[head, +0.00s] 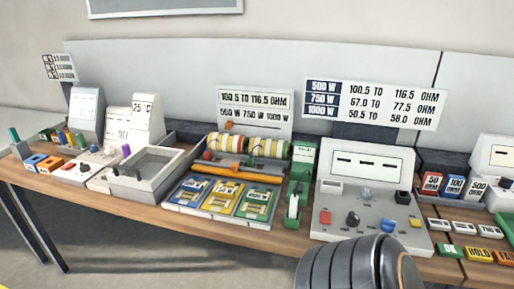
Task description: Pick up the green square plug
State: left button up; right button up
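Several small green pieces stand at the far left end of the bench, and I cannot tell which one is the green square plug. One is an upright green piece (14,134) near the bench's left edge. A third small green piece (80,140) is among coloured pieces beside a white unit. Neither gripper is in view. A dark ribbed part of my own arm shows at the bottom right, far from these pieces.
The wooden bench (130,204) carries a grey open tray (150,160), a case with coloured cards (222,198), a green tape dispenser (292,212) and a control box (365,200). Labelled blocks, including a green one (449,251), lie at right. Floor in front at left is clear.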

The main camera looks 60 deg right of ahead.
aim_at(250, 162)
jog(key=z, duration=1.85)
